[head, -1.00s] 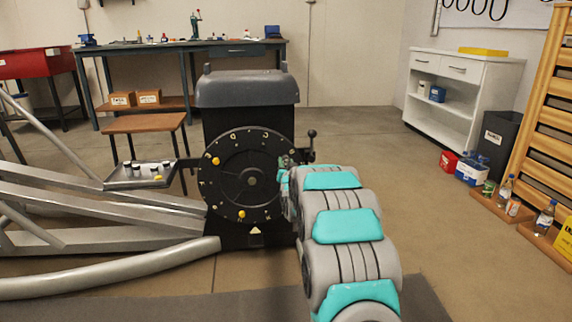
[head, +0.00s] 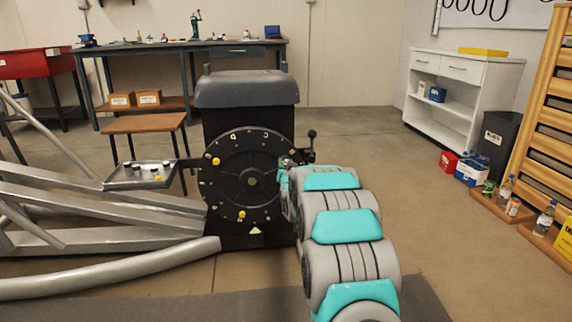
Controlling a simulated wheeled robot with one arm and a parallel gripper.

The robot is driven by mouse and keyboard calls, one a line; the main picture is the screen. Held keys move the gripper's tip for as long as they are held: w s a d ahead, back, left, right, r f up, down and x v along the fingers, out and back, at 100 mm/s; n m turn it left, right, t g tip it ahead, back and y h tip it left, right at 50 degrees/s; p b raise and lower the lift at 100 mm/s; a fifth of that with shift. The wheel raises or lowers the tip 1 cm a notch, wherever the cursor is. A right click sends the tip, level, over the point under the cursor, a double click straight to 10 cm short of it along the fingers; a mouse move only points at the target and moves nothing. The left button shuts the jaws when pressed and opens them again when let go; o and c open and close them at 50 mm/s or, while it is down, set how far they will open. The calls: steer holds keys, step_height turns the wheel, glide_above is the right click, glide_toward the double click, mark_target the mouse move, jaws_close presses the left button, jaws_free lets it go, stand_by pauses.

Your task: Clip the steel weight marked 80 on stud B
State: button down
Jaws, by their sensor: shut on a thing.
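The black round disc (head: 252,195) has pale letters around its rim and stands upright on the front of a dark machine. Two yellow pieces sit on it, one at the upper left (head: 216,161) and one near the bottom (head: 242,215). My gripper (head: 285,165) is at the disc's right edge, mostly hidden by my arm. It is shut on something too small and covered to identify. A grey tray (head: 118,184) left of the disc holds several small dark and pale pieces and a yellow one. The marking 80 and stud B cannot be read.
A lever with a black ball knob (head: 312,133) stands just right of my gripper. Silver frame tubes (head: 110,235) fill the lower left. A wooden stool (head: 145,123) stands behind the tray. The floor right of my arm is open.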

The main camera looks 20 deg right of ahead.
steer(key=shift+w+d, duration=0.1)
steer(key=shift+w, duration=0.3)
stand_by(0.3)
steer(key=c, duration=0.5)
jaws_free()
steer(key=shift+p+v, duration=0.45)
steer(key=shift+v, duration=3.45)
